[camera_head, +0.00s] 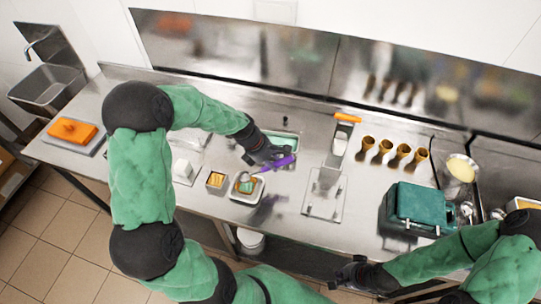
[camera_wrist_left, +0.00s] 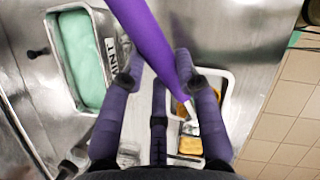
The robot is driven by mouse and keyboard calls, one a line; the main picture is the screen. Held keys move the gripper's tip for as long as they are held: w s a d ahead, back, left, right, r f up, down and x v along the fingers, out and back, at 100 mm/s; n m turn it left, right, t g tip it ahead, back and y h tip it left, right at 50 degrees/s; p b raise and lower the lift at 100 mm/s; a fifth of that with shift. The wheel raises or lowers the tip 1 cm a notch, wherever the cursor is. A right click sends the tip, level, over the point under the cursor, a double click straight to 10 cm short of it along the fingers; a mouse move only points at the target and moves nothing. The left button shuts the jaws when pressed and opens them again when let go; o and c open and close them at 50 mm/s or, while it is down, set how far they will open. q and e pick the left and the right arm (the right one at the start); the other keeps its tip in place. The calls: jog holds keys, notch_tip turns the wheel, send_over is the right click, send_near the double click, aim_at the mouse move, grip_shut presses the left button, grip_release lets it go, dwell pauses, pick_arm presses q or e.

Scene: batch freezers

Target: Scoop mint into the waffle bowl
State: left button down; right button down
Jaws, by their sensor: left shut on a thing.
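My left gripper (camera_head: 266,155) is shut on the purple handle of a scoop (camera_head: 279,163). The handle also crosses the left wrist view (camera_wrist_left: 143,32). The scoop's metal head is over a white tray (camera_head: 236,196) that holds an orange-brown waffle bowl (camera_head: 254,186). A greenish patch shows within the bowl. The fingers and handle partly hide the bowl in the left wrist view (camera_wrist_left: 180,109). The mint tub (camera_head: 285,142), labelled MINT, is behind the gripper and shows pale green in the left wrist view (camera_wrist_left: 80,60). My right gripper (camera_head: 350,273) is low at the counter's front; its fingers are unclear.
A small square container (camera_head: 216,180) stands left of the tray. A metal stand (camera_head: 324,194) is to the right, below an orange-handled tool (camera_head: 347,118). Several cones (camera_head: 385,148) and a green machine (camera_head: 416,204) are farther right. An orange item (camera_head: 72,130) is far left.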

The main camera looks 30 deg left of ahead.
aim_at(276, 166)
pick_arm(q)
jog(key=shift+w+d+f+g+y+p, duration=0.15)
jog(key=shift+d+f+g+y+p, duration=0.2)
jog(key=shift+p, duration=2.2)
jog(key=shift+w+f+g+y+p, duration=0.15)
jog(key=shift+f+g+y+p, duration=0.2)
jog(key=shift+f+p, duration=0.15)
jog(key=shift+w+d+f, duration=0.1)
jog(key=shift+f, duration=0.05)
jog(key=shift+w+d+f+g+y+b, duration=0.1)
jog(key=shift+f+g+y+b, duration=0.3)
jog(key=shift+b, duration=0.8)
jog(key=shift+f+b, duration=0.15)
jog(key=shift+b, duration=0.4)
notch_tip(276, 166, up, 2)
jog(key=shift+p, duration=0.6)
jog(key=shift+r, duration=0.4)
jog(key=shift+d, duration=0.1)
